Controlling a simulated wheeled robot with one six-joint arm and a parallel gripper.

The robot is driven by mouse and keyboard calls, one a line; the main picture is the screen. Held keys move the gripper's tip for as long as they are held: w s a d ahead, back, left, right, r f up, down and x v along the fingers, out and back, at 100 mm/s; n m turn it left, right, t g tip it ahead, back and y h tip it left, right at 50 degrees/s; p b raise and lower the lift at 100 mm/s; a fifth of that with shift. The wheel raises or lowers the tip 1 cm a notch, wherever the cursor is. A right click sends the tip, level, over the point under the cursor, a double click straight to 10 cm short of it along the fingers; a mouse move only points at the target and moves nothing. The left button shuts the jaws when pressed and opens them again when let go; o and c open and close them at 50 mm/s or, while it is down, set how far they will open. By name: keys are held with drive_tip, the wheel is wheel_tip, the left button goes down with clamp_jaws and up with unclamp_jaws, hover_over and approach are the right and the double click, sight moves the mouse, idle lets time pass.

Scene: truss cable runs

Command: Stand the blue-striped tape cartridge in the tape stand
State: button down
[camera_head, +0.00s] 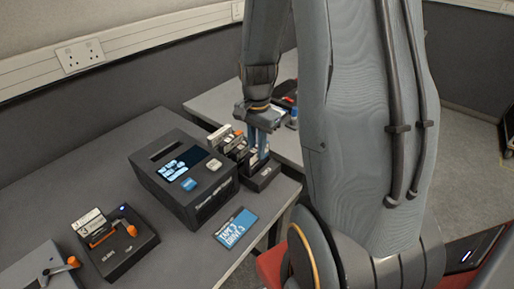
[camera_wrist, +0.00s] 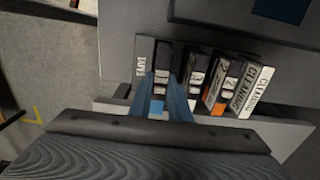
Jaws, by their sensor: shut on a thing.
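My gripper (camera_head: 261,147) points down over the dark tape stand (camera_head: 264,180) in the head view. In the wrist view my gripper's blue fingers (camera_wrist: 162,108) are shut on the blue-striped tape cartridge (camera_wrist: 158,88), a narrow dark and pale case with a bit of blue low between the fingers. The cartridge is upright at the end of the row in the stand, which also shows in the wrist view (camera_wrist: 144,60). Its lower part is hidden, so I cannot tell whether it rests on the stand's floor.
A dark tape drive (camera_head: 180,172) with a screen is left of the stand. A blue sign card (camera_head: 235,228) lies in front. A small device with an orange knob (camera_head: 118,240) is at the lower left.

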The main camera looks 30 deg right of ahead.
drive_tip(key=shift+f, duration=0.6)
drive_tip(key=c, duration=1.3)
unclamp_jaws()
drive_tip(key=shift+o, duration=0.2)
drive_tip(key=shift+r, duration=0.1)
drive_tip(key=shift+r+p, duration=3.05)
drive_tip(key=shift+r, duration=0.7)
